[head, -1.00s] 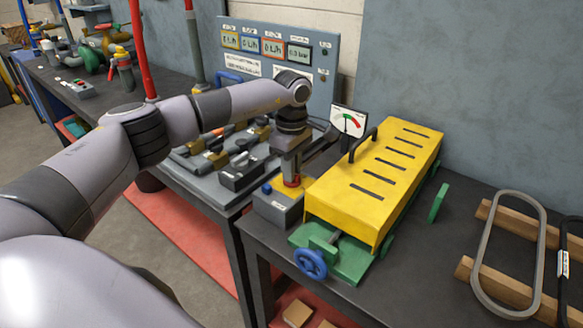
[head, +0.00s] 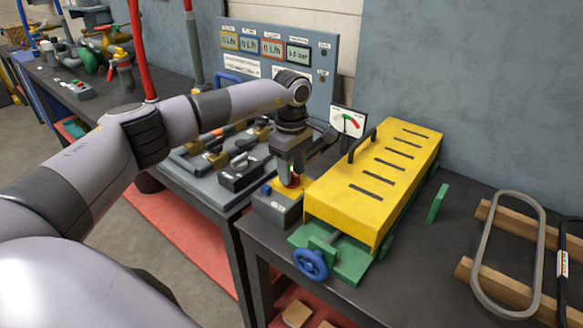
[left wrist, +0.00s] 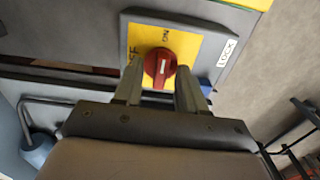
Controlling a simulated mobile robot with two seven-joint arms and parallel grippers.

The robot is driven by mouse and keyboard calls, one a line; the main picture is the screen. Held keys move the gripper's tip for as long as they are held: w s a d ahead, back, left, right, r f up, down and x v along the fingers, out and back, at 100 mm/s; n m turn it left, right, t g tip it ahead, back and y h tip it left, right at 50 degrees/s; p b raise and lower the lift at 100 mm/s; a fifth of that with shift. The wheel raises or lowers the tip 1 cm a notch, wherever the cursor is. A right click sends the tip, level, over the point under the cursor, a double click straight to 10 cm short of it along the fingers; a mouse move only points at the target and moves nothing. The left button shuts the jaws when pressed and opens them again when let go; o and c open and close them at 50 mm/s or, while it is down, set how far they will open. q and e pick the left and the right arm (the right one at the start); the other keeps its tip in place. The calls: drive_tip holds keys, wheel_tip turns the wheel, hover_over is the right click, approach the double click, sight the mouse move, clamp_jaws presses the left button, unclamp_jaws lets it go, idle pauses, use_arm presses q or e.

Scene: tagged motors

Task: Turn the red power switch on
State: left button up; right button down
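The red power switch (left wrist: 160,66) is a round rotary knob on a yellow plate (left wrist: 203,46) with an "ON" mark above it and partly hidden lettering to its left. In the head view the switch (head: 290,181) sits on a small grey box, under my left gripper (head: 286,182). In the left wrist view my left gripper (left wrist: 160,78) is open, one finger on each side of the knob. Contact and the exact angle of the knob's ridge cannot be told. My right gripper is out of view.
A yellow slotted cover (head: 385,170) on a green base with a blue handwheel (head: 310,263) stands right beside the switch box.

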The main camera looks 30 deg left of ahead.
use_arm(q)
drive_tip(key=shift+r, duration=3.6)
